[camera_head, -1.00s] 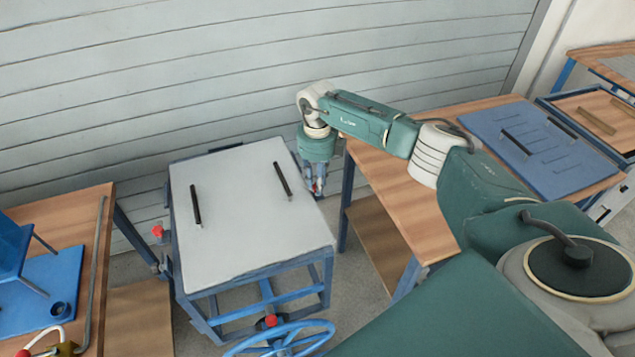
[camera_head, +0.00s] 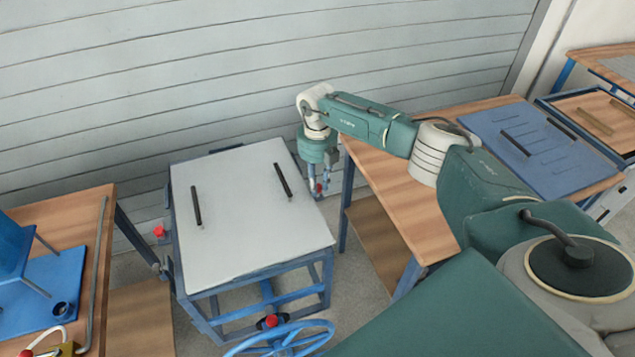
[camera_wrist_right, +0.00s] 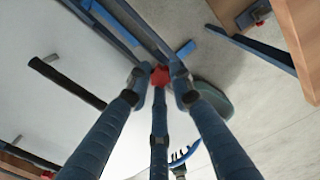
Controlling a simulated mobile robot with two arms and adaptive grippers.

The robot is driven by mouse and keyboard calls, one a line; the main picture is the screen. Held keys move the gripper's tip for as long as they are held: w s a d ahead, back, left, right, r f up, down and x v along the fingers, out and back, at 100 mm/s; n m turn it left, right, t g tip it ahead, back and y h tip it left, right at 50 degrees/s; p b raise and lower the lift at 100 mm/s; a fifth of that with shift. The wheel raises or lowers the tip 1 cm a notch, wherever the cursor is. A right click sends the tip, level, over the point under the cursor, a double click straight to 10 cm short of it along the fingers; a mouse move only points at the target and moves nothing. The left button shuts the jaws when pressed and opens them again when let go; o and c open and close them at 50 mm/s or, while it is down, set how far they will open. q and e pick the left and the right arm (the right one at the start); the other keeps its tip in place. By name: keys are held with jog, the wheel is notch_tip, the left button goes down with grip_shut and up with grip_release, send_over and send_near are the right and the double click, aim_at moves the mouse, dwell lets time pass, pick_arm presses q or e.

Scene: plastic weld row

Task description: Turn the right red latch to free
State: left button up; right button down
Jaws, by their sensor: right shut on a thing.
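The right red latch (camera_head: 318,187) is a small red knob on the right side of the blue-framed cart with the pale grey top (camera_head: 250,225). My right gripper (camera_head: 320,182) points down beside the cart's right edge, with its fingers at the latch. In the right wrist view, the fingertips of the gripper (camera_wrist_right: 159,85) are closed around the red latch (camera_wrist_right: 160,75). The fingers hide part of the latch, and its turn angle is hard to read. My left gripper is not in view.
Two black handles (camera_head: 283,181) (camera_head: 196,206) stand on the cart top. Another red knob (camera_head: 159,231) is on its left side and one (camera_head: 271,321) at the front, by a blue wheel (camera_head: 287,341). A wooden bench (camera_head: 400,190) stands close on the right.

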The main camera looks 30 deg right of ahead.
aim_at(318, 186)
jog(key=shift+w+d+r, duration=0.1)
jog(key=shift+w+r, duration=0.05)
jog(key=shift+w, duration=0.05)
jog(key=c, duration=1.5)
grip_release()
jog(key=shift+c, duration=0.2)
jog(key=shift+s, duration=0.1)
notch_tip(318, 186, up, 12)
